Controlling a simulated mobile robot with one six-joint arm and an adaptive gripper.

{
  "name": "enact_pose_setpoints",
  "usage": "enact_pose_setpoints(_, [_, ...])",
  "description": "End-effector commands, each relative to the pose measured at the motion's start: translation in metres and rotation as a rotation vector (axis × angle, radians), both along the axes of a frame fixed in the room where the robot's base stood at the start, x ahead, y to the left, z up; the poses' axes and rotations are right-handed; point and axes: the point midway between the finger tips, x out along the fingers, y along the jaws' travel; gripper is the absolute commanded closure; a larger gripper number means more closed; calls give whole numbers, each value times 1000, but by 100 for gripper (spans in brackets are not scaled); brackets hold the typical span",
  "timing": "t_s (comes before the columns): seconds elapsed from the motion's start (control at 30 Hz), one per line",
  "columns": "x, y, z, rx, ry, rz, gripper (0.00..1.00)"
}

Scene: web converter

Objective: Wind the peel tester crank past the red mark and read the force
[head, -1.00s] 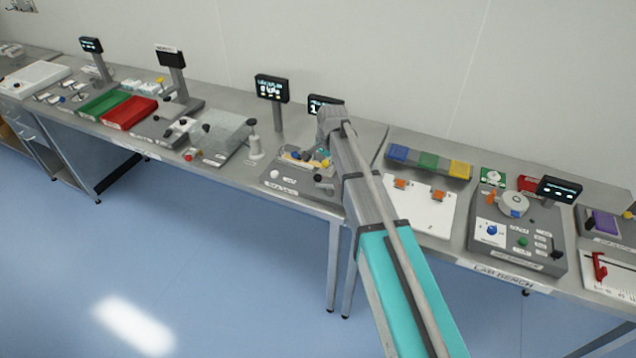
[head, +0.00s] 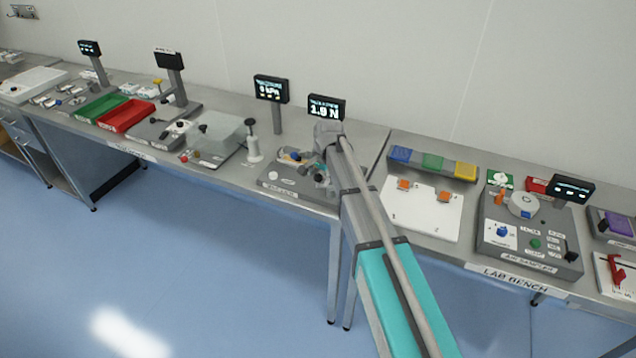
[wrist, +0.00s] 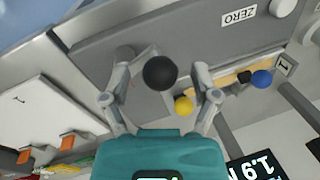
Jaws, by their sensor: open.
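The peel tester (head: 283,188) is a grey unit at the front of the bench, partly hidden behind my gripper. Its display (head: 326,107) reads 1.9 N; part of it also shows in the wrist view (wrist: 258,167). In the wrist view a round black knob (wrist: 160,72), which looks like the crank's handle, sits between the fingers of my gripper (wrist: 161,75). The fingers are apart, with gaps visible beside the knob. A yellow knob (wrist: 184,106) and a blue knob (wrist: 262,78) lie beyond.
A ZERO label (wrist: 239,15) sits beside a pale round button (wrist: 283,7). Another display (head: 271,89) stands left of the tester. A white board with orange clips (head: 425,212) lies to the right, and a grey air sampler (head: 530,235) farther right. The floor in front is clear.

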Motion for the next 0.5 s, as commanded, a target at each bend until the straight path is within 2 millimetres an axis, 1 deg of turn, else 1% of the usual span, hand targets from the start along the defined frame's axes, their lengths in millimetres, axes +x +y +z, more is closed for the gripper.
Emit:
enact_pose_setpoints(0.03, [0,1,-5,0,0,0,22])
enact_pose_setpoints(0.1, [1,1,-6,0,0,0,22])
enact_pose_setpoints(0.5, [1,1,-8,0,0,0,22])
